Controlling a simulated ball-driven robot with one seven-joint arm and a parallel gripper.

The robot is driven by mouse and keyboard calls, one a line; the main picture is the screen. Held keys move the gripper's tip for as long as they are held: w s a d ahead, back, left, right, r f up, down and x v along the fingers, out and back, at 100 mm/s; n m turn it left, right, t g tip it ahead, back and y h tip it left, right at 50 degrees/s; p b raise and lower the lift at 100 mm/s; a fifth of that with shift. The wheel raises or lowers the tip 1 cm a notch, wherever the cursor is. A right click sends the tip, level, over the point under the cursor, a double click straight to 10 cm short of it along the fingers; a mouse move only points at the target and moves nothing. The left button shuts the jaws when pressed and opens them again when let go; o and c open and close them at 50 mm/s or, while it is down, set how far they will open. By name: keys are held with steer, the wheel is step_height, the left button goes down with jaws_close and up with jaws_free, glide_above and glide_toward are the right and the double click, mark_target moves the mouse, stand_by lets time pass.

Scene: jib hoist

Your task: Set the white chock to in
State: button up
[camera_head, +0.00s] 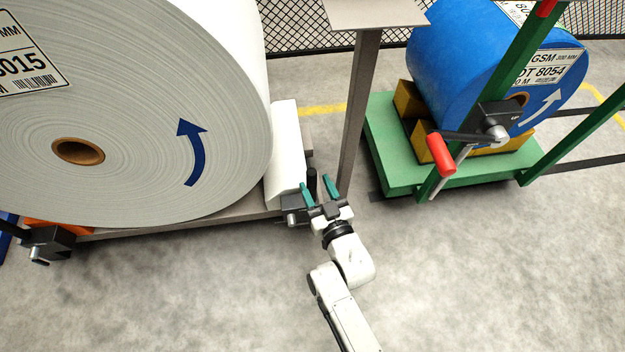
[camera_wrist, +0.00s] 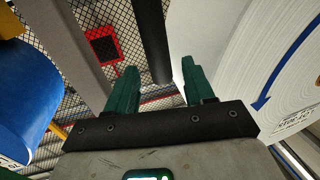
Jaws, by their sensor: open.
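The white chock (camera_head: 286,155) stands against the right side of the big white paper roll (camera_head: 160,120), at the right end of a grey cradle. A dark upright handle (camera_head: 311,181) rises from a small dark block (camera_head: 292,216) at the cradle's end, just right of the chock. My gripper (camera_head: 318,187) is open, its green fingers close to this handle. In the wrist view the dark handle (camera_wrist: 152,40) appears between the two open fingers (camera_wrist: 157,80). I cannot tell whether a finger touches it. The roll also shows at the right of the wrist view (camera_wrist: 250,60).
A grey post (camera_head: 360,110) stands just right of my gripper. Further right, a green cart (camera_head: 400,170) carries a blue roll (camera_head: 450,70) and a red-handled crank (camera_head: 440,153). An orange chock (camera_head: 55,226) sits at the left. The front floor is clear.

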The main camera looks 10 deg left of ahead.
mark_target(313, 181)
steer(key=shift+b+x, duration=0.85)
steer(key=shift+x, duration=1.1)
jaws_close()
